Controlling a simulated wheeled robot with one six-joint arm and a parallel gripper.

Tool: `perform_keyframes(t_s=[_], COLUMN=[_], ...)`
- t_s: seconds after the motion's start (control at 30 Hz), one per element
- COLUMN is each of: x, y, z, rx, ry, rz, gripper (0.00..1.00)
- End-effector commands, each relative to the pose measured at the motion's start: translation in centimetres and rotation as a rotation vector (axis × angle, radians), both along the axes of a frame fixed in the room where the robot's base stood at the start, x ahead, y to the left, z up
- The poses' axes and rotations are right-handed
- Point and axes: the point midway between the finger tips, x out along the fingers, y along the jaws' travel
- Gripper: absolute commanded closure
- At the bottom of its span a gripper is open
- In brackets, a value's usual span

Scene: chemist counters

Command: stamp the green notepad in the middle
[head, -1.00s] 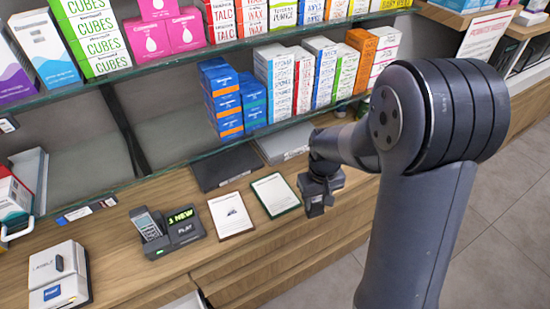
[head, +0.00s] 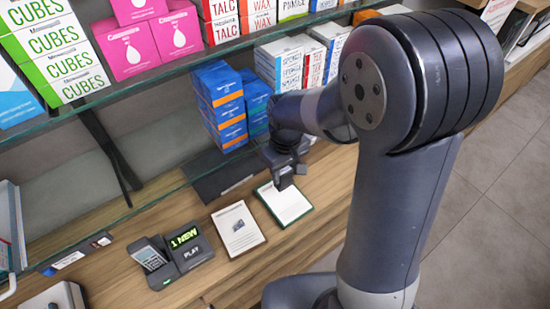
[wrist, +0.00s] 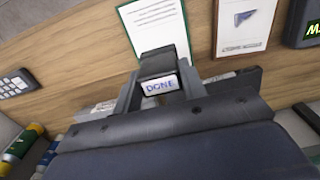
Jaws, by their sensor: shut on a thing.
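The green notepad (head: 288,205), a white sheet with a green edge, lies flat on the wooden counter. It also shows in the wrist view (wrist: 152,22), beyond the stamp. My gripper (head: 286,170) is over the notepad's far edge in the head view and hides part of it. In the wrist view my gripper (wrist: 158,92) is shut on a dark stamp (wrist: 157,64) with a white label reading DONE.
A second framed sheet (head: 238,229) lies left of the notepad. A phone-like device (head: 172,259) with a lit display stands further left. Bare counter lies in front of the notepad.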

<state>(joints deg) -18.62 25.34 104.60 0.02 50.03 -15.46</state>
Motion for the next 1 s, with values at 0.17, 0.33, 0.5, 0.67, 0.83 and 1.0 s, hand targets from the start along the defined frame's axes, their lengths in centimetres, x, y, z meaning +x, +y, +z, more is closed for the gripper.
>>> perform_keyframes(t_s=[0.17, 0.33, 0.5, 0.67, 0.83, 1.0], x=[0.0, 0.0, 0.0, 0.0, 0.0, 0.0], y=[0.0, 0.0, 0.0, 0.0, 0.0, 0.0], z=[-0.7, -2.2, -4.1, -5.6, -6.1, -6.0], rx=[-0.001, -0.001, -0.001, -0.001, -0.001, 0.000], ry=[0.001, 0.001, 0.001, 0.001, 0.001, 0.000], rz=[-0.001, -0.001, -0.001, -0.001, -0.001, -0.001], gripper=[0.75, 0.75, 0.75, 0.75, 0.75, 0.75])
